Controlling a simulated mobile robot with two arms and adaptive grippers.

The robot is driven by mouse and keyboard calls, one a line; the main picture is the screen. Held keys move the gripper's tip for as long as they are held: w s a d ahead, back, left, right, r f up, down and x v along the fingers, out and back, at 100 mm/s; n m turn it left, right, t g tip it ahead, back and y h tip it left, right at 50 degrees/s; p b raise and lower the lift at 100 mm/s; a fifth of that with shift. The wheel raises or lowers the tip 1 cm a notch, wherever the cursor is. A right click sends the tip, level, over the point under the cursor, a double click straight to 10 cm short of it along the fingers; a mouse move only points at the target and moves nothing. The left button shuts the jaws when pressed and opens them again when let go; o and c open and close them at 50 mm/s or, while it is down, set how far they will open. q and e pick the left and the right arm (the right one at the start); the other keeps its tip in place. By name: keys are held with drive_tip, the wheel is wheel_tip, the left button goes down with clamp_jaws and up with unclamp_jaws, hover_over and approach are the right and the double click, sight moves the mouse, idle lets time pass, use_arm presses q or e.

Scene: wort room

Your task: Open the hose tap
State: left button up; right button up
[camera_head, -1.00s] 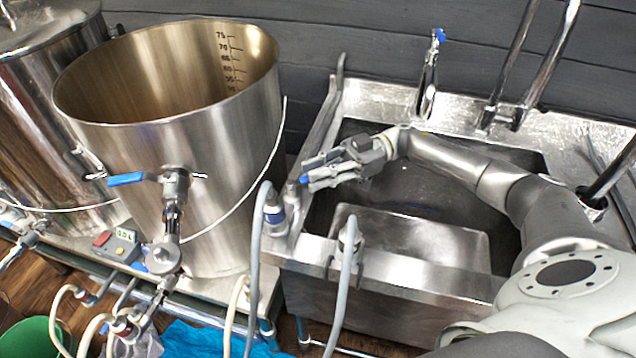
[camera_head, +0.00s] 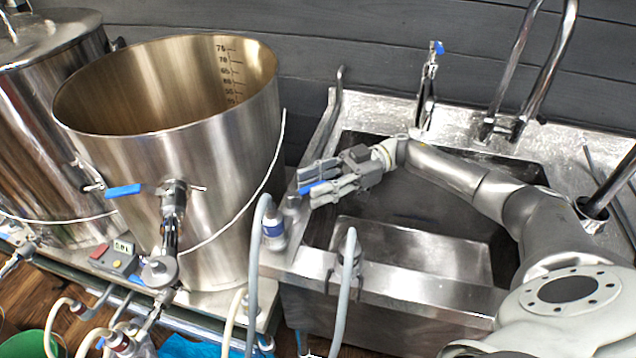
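The hose tap stands at the sink's left rim, and its blue lever (camera_head: 312,187) shows between the fingers of my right gripper. The tap's body is partly hidden by the fingers. My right gripper (camera_head: 305,185) reaches in from the right over the sink, pointing left. Its two grey fingers are apart, with the lever lying along the lower finger; whether they touch it is unclear. My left gripper is not in view.
The steel sink (camera_head: 400,300) lies under my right arm. Another blue-handled tap (camera_head: 430,75) stands at the back. A large open kettle (camera_head: 230,170) with a blue-handled valve (camera_head: 125,190) is at left. Grey hoses (camera_head: 256,270) rise in front.

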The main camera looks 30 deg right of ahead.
drive_tip(key=d, duration=1.2)
